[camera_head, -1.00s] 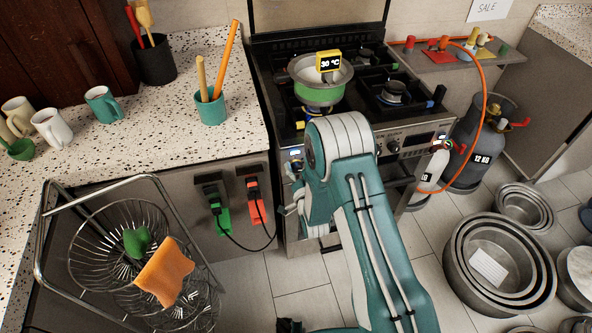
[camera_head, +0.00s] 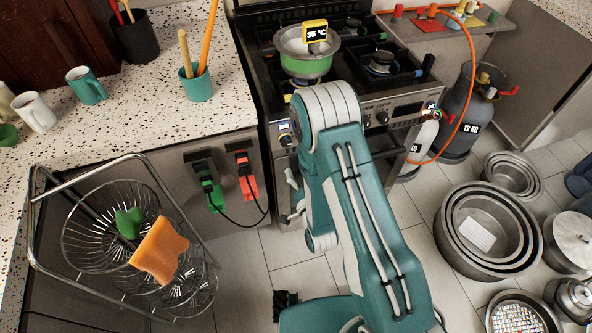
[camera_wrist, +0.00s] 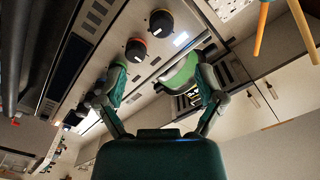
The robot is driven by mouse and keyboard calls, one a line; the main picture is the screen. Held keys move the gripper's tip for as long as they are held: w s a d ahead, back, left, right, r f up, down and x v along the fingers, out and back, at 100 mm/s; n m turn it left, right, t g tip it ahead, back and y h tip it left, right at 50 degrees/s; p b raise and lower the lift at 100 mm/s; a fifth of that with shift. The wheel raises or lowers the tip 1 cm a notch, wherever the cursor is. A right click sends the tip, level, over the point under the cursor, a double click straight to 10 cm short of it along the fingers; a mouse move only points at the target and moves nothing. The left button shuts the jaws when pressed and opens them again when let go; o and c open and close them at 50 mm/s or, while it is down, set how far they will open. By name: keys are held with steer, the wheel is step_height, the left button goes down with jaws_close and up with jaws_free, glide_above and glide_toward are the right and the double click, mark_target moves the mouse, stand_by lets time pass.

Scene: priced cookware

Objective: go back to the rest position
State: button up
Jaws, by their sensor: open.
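My gripper (camera_wrist: 153,82) is open and empty in the wrist view, its two green-tipped fingers spread apart in front of the stove's front panel with its black knobs (camera_wrist: 136,49). In the head view most of the gripper is hidden behind my teal arm; it is low in front of the stove (camera_head: 352,104).
A counter (camera_head: 140,105) with mugs and a teal utensil cup (camera_head: 195,84) lies left. A wire rack (camera_head: 95,272) holds an orange cloth (camera_head: 159,250). Gas cylinders (camera_head: 468,115) and nested grey pots (camera_head: 486,258) stand right. Some tiled floor (camera_head: 275,262) is clear.

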stand_by(0.3)
steer(key=w+d+r+n+g+h, duration=0.1)
steer(key=w+r+g, duration=0.15)
steer(key=r, duration=0.25)
steer(key=w+d+r+g+h, duration=0.1)
steer(key=w+d+r, duration=0.15)
steer(key=r, duration=0.25)
steer(key=s+d+r+n+g+h, duration=0.1)
steer(key=s+d+r+n+g, duration=0.15)
steer(key=r, duration=0.75)
steer(key=s+d+r+g, duration=0.2)
steer(key=s+r, duration=0.1)
steer(key=s, duration=0.5)
steer(key=s+d+r+n+g+h, duration=0.1)
steer(key=s+d+r+g, duration=0.1)
steer(key=s, duration=0.6)
steer(key=s+d+r+n+g+h, duration=0.1)
steer(key=s+d+r, duration=0.2)
steer(key=s+r, duration=0.2)
steer(key=s, duration=0.3)
steer(key=shift+s+d+r+g, duration=0.35)
steer(key=shift+s+r+g, duration=0.05)
